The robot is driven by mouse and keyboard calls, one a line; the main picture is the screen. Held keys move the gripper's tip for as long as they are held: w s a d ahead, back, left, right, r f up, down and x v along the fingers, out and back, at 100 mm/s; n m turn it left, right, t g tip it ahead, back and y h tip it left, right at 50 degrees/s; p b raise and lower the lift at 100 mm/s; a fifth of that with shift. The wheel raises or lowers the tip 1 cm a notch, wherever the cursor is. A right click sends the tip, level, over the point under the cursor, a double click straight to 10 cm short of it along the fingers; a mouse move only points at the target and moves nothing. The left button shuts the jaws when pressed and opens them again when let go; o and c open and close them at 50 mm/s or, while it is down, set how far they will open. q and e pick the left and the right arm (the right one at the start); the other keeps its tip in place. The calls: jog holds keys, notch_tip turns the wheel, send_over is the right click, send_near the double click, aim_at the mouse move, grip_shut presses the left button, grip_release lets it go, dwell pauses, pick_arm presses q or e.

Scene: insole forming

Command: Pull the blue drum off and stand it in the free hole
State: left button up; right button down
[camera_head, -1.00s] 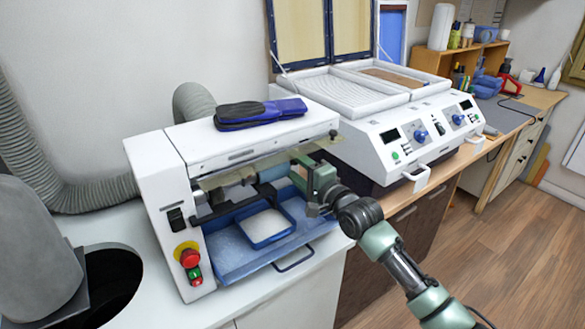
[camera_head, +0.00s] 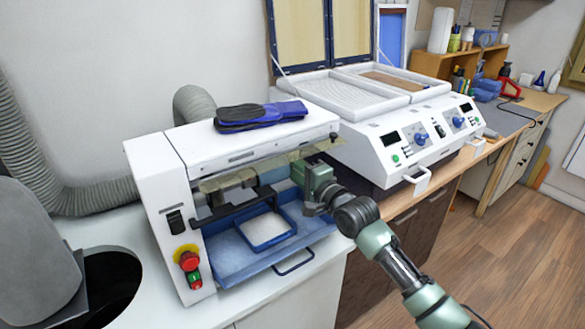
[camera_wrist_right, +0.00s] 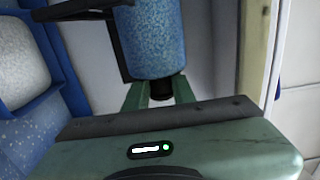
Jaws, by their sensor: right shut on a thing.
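The blue speckled drum (camera_wrist_right: 152,40) shows in the right wrist view, with a dark stub at its near end. My right gripper (camera_wrist_right: 158,90) is shut on it at this end, one green finger on each side of the stub. In the head view my right gripper (camera_head: 303,176) is at the right end of the white machine's (camera_head: 240,148) open front, under its top cover. The gripper and cover largely hide the drum there. I cannot tell whether the drum is clear of its shaft. My left gripper is not in view. No free hole for the drum can be clearly made out.
A blue tray (camera_head: 235,268) with a smaller blue box (camera_head: 267,244) lies below the drum space. A dark round opening (camera_head: 112,285) is in the white counter at left. A white two-bay unit (camera_head: 420,140) stands close to the right. Dark blue insoles (camera_head: 255,116) lie on top.

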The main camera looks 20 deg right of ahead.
jog(key=shift+d, duration=0.25)
jog(key=shift+w+d+b, duration=0.35)
jog(key=shift+d+b, duration=0.15)
jog(key=shift+d, duration=0.3)
jog(key=shift+w+d+b, duration=0.3)
jog(key=shift+d+b, duration=0.3)
jog(key=shift+d, duration=0.1)
jog(key=shift+w+d+b, duration=0.25)
jog(key=shift+d+b, duration=0.35)
jog(key=shift+d, duration=0.3)
